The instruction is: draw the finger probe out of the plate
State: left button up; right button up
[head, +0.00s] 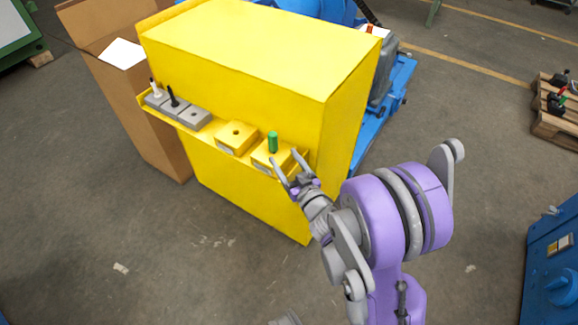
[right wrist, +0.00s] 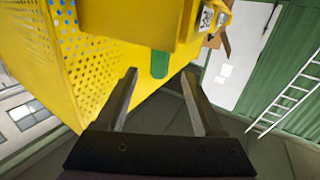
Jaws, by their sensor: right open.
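The green peg (head: 272,141), which I take as the finger probe, stands upright in the right yellow block (head: 262,154), which I take as the plate, on the yellow ledge. My right gripper (head: 284,156) is open beside it, its fingers pointing at the peg from the right front. In the right wrist view the green peg (right wrist: 160,65) shows beyond and between the open fingertips (right wrist: 159,72). No contact is visible, and the peg's lower part is hidden in the block. My left gripper is not in view.
A second yellow block (head: 237,137) with an empty hole is to the left. Farther left, grey blocks (head: 192,117) carry a black pin (head: 172,96) and a white pin (head: 156,88). The tall yellow housing (head: 260,60) rises right behind the ledge. The floor in front is clear.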

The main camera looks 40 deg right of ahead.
aim_at(275, 145)
jog(key=w, duration=0.5)
jog(key=w+d, duration=0.1)
jog(key=w, duration=0.2)
jog(key=shift+w, duration=0.25)
grip_shut()
